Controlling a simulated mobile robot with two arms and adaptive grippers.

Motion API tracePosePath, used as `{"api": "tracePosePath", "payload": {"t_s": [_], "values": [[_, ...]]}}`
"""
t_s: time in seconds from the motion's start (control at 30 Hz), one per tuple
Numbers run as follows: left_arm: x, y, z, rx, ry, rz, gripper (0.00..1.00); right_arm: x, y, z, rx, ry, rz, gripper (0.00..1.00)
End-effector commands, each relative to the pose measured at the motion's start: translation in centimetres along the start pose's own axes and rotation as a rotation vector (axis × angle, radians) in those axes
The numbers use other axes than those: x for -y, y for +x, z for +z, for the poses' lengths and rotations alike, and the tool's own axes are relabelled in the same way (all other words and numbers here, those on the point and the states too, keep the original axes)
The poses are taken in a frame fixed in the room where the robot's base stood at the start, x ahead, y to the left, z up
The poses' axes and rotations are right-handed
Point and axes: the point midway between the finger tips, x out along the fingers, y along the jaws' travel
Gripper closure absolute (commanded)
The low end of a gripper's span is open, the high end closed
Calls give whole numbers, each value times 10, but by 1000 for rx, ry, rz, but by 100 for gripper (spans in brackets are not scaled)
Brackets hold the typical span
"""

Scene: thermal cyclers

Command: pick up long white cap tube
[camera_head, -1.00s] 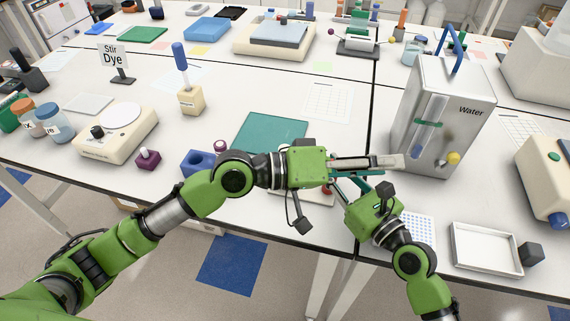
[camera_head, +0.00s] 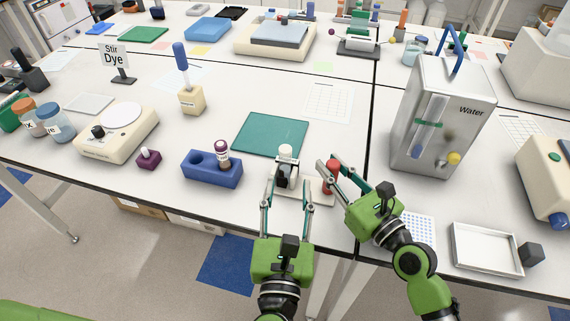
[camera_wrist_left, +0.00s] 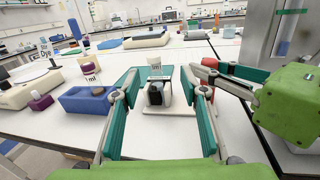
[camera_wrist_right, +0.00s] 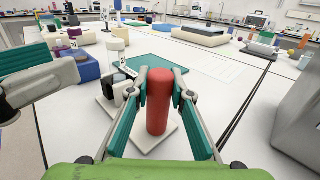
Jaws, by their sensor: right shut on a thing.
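The tube with the white cap (camera_head: 286,155) stands upright in a small black holder (camera_head: 285,176) on a pale base at the table's front edge. Its white cap also shows in the left wrist view (camera_wrist_left: 155,66). My left gripper (camera_head: 286,190) is open and empty, its fingers to either side of the holder, apart from the tube. A thick red post (camera_wrist_right: 158,102) stands on the same base, to the right of the tube. My right gripper (camera_wrist_right: 160,82) is shut on the red post. The tube's lower part is hidden by the holder.
A blue rack (camera_head: 205,172) holds a purple-capped tube (camera_head: 222,153) at left. A green mat (camera_head: 271,134) lies behind the base. The grey Water unit (camera_head: 450,115) stands at right, and a white tray (camera_head: 487,262) lies at front right.

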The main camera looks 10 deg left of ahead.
Motion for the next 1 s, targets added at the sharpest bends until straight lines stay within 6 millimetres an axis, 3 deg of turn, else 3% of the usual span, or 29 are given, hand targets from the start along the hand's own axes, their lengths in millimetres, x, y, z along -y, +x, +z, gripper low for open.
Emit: {"api": "tracePosePath", "payload": {"t_s": [0.13, 0.4, 0.67, 1.0], "values": [[-8, 2, -10, -40, -37, 37, 60, 0, 0, 0, 0, 0, 0, 100], [-10, 48, -12, -40, -37, 39, 60, 0, 0, 0, 1, 0, 0, 100], [-11, 68, -13, -41, -35, 37, 60, 0, 0, 0, 0, 0, 0, 100], [-13, 111, -16, -40, -35, 36, 60, 0, 0, 0, 1, 0, 0, 100]]}}
